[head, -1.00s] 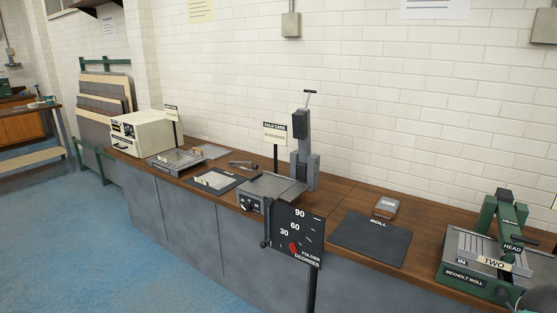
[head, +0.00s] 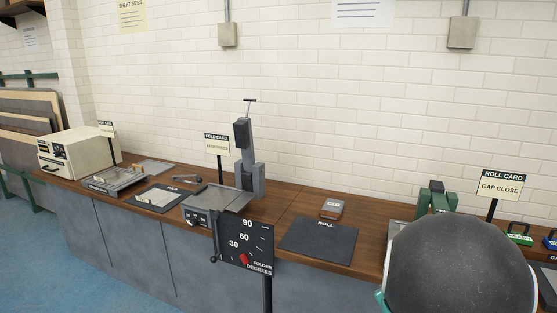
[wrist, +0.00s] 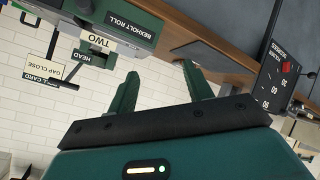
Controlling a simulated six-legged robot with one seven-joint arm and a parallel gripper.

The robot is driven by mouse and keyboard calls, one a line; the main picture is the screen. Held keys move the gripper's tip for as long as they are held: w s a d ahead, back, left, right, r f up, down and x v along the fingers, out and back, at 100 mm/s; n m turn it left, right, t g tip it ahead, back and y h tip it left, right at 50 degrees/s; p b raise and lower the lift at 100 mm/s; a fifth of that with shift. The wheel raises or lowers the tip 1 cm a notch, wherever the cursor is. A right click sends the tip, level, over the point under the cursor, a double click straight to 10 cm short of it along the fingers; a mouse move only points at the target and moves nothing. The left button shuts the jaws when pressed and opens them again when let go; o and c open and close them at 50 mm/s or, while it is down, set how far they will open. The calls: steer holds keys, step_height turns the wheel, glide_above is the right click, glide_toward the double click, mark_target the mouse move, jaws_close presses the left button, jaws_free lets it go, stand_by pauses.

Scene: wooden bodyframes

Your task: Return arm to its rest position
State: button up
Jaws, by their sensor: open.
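My gripper (wrist: 158,88) shows in the wrist view with its two green fingers spread apart and nothing between them. It is in the air in front of the bench, and the wrist view is turned nearly upside down. In the head view the fingers are not visible; a large dark rounded part of my arm fills the lower right and hides part of the bench. The green roll machine (head: 437,198) stands mostly hidden behind it. The wrist view shows this machine (wrist: 115,22) with its "TWO" and "HEAD" labels, apart from my fingers.
The wooden bench (head: 300,208) runs along the white brick wall. On it are a cream box machine (head: 78,155), a grey folder (head: 217,199) with a degree dial (head: 245,243), a tall grey press (head: 246,160) and a dark roll mat (head: 318,239). Blue floor (head: 60,262) is free at left.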

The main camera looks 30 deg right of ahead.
steer(key=w+a+r+y, duration=0.2)
steer(key=a+r, duration=0.3)
steer(key=a, duration=0.5)
steer(key=w+a+r+y, duration=0.15)
steer(key=a+r, duration=0.25)
steer(key=a, duration=0.7)
steer(key=s+a+r+g+y, duration=0.1)
steer(key=s+a+r+y, duration=0.1)
steer(key=s+a, duration=0.4)
steer(key=s+a+r+n+g+y, duration=0.1)
steer(key=s+a, duration=0.5)
steer(key=a, duration=0.7)
step_height(320, 180, up, 2)
steer(key=shift+s+a+g+y, duration=0.15)
steer(key=shift+s+g+y, duration=0.2)
steer(key=shift+y, duration=0.4)
steer(key=shift+w, duration=0.1)
steer(key=shift+c, duration=0.2)
steer(key=shift+c, duration=1.4)
